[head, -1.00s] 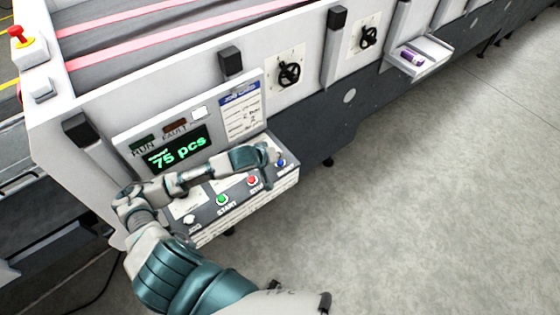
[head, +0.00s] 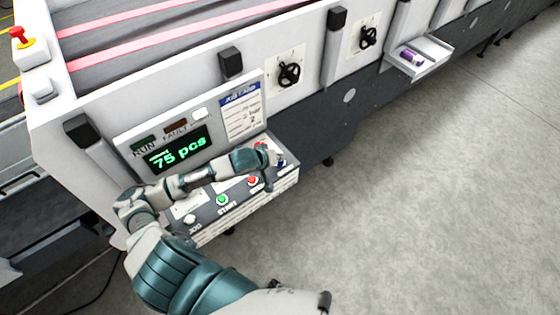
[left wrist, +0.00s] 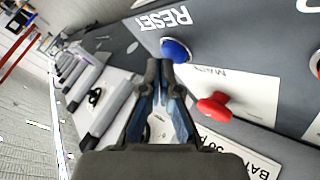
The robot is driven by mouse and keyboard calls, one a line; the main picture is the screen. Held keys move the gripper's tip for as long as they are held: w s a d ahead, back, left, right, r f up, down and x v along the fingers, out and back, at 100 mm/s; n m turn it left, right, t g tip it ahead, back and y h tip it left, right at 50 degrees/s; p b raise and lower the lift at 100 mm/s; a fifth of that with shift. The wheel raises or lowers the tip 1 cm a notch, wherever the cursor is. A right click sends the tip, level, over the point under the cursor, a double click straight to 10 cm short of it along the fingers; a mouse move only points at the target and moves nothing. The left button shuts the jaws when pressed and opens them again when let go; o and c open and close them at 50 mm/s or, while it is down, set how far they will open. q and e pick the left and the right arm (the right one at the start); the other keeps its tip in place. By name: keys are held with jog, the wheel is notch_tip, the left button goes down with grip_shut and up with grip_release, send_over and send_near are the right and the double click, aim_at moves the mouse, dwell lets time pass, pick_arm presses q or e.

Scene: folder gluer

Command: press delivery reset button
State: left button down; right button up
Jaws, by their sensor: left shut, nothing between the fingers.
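The blue button (left wrist: 175,50), lettered RESET in the left wrist view, sits on the dark grey face of the control panel (left wrist: 130,55). In the head view the blue button (head: 282,163) is at the panel's right end, partly hidden by my left gripper (head: 277,156). The left gripper is shut and empty. In the left wrist view its fingertips (left wrist: 160,66) are right beside the blue button's lower edge; I cannot tell whether they touch it. My right gripper is not in view.
A red switch (left wrist: 214,106) lettered MAIN is close beside the blue button. Green (head: 222,200) and red (head: 253,181) buttons and a white knob (head: 190,219) lie further left on the panel. The display (head: 178,149) reads 75 pcs. Open floor (head: 420,210) lies to the right.

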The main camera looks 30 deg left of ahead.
pick_arm(q)
jog(key=shift+f, duration=0.5)
dwell(0.5)
jog(key=shift+r+p, duration=0.95)
jog(key=shift+p, duration=0.35)
notch_tip(320, 180, up, 3)
jog(key=p, duration=0.3)
jog(key=shift+f, duration=0.1)
jog(key=shift+r, duration=1.1)
